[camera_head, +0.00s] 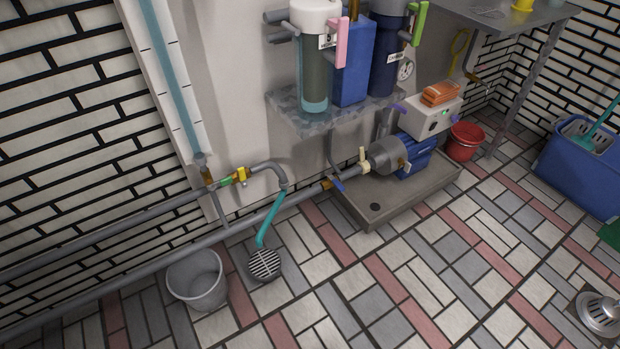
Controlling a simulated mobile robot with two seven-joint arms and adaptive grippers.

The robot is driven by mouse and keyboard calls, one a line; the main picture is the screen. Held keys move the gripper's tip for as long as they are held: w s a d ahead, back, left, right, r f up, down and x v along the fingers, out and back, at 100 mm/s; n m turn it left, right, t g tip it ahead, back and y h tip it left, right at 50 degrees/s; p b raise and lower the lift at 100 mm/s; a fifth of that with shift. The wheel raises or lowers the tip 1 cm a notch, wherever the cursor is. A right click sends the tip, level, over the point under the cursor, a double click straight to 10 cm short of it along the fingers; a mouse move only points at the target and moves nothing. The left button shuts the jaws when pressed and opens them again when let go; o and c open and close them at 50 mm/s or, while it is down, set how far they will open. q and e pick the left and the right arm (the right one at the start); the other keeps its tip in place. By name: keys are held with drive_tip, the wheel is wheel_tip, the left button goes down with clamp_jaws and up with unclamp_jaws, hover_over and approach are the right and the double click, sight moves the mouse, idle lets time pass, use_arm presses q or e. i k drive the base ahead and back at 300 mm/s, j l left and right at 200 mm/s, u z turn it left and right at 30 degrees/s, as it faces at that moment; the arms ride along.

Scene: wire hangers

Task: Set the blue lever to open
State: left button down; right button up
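A small blue lever (338,184) sits on a brass-coloured valve in the lower grey pipe (285,207), just left of the pump (390,156). It looks angled across the pipe, but it is too small to tell its exact setting. A second blue-violet lever (399,107) shows at the left side of the white control box (434,120); I cannot tell which one the task means. Neither of my grippers is in view, and nothing touches either lever.
A grey bucket (197,292) and a teal hose (268,222) over a floor drain (264,263) stand below the pipes. The pump rests on a grey plinth (372,207). A red bucket (464,142) is beyond.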

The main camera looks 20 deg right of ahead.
sight(339, 186)
drive_tip(key=i+l+z, duration=0.1)
drive_tip(key=i, duration=0.45)
drive_tip(key=i+l, duration=0.1)
drive_tip(key=i, duration=0.45)
drive_tip(key=z, duration=0.05)
